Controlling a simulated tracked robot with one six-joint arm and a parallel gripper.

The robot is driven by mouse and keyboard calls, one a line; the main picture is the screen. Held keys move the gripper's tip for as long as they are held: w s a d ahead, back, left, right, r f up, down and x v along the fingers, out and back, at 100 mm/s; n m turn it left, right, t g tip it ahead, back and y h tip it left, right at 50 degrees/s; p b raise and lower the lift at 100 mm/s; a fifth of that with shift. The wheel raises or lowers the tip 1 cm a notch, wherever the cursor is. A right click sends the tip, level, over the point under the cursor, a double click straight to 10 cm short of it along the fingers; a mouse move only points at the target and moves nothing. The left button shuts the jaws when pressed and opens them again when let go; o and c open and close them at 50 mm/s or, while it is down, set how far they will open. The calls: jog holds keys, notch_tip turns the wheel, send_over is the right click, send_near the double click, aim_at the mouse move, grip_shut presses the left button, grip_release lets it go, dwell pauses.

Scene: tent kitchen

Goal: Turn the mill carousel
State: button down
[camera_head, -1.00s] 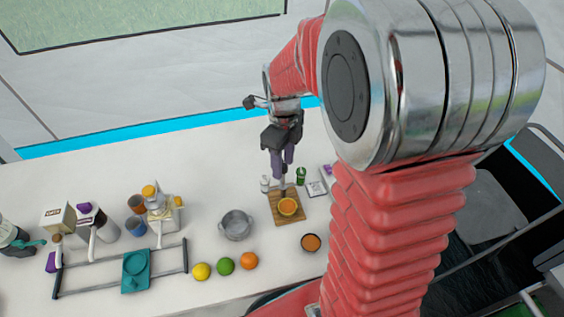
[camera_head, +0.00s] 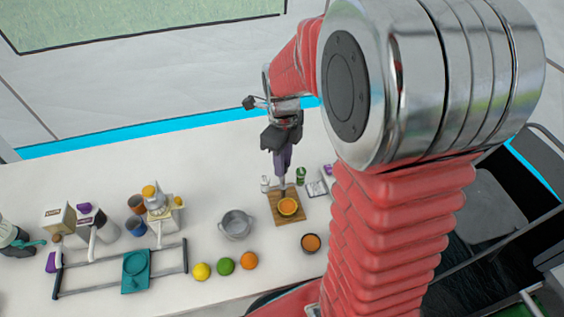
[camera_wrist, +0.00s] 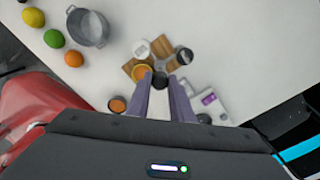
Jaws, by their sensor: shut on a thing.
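The mill carousel (camera_head: 279,216) is a wooden board standing on the white table, with an orange-filled bowl (camera_head: 287,206) on its near part. In the wrist view, the carousel's wood (camera_wrist: 162,47) shows between a white-topped jar (camera_wrist: 141,48), a dark-topped jar (camera_wrist: 184,56) and the orange bowl (camera_wrist: 142,73). A dark knob (camera_wrist: 160,79) rises at its middle. My gripper (camera_head: 282,178) points down over the carousel. Its purple fingers (camera_wrist: 161,88) are shut on the knob. The contact is small and partly hidden.
A grey pot (camera_head: 236,225) stands to the left. A lemon (camera_head: 201,271), a lime (camera_head: 225,266) and an orange (camera_head: 249,260) lie near the front edge. A small dark bowl (camera_head: 311,243) is in front right. A white card (camera_head: 317,189) lies to the right.

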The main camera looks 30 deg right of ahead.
jog(key=shift+n, duration=0.4)
jog(key=n, duration=0.3)
jog(key=shift+n, duration=0.4)
jog(key=n, duration=0.4)
jog(key=shift+d, duration=0.1)
jog(key=n, duration=0.9)
jog(key=shift+r, duration=0.1)
jog(key=shift+w, duration=0.1)
jog(key=c, duration=1.6)
grip_release()
jog(key=shift+o, duration=0.2)
notch_tip(320, 180, up, 14)
jog(key=shift+f, duration=0.2)
